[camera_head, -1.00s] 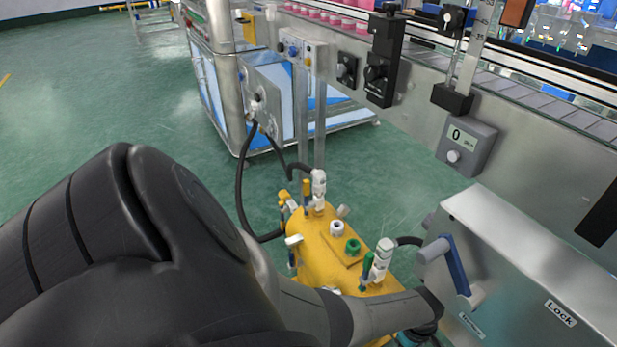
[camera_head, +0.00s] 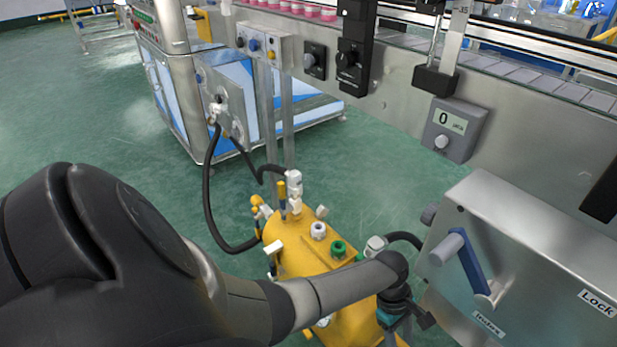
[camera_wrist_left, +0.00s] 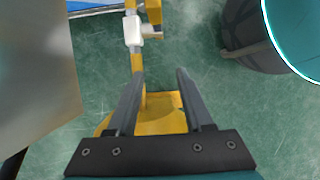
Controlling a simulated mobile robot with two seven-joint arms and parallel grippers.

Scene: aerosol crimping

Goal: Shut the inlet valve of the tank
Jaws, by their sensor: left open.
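The yellow tank (camera_head: 287,240) stands on the floor in the head view, with white and green ports on top. A white valve with a yellow handle (camera_head: 293,190) rises at its far end. Another white fitting (camera_head: 375,247) on the near right is partly hidden by my left arm. My left gripper (camera_head: 408,322) points down beside the tank's near right end, its fingertips unclear there. In the left wrist view my left gripper (camera_wrist_left: 159,74) is open and empty over the yellow tank (camera_wrist_left: 160,122). A white fitting with yellow parts (camera_wrist_left: 135,30) lies beyond the fingertips. I cannot tell which valve is the inlet.
A metal box with a blue-armed handle (camera_head: 468,262) and a "Lock" label stands right of my left gripper. The conveyor frame (camera_head: 400,100) with a grey display box (camera_head: 455,130) runs behind. Black hoses (camera_head: 209,190) lead to the tank.

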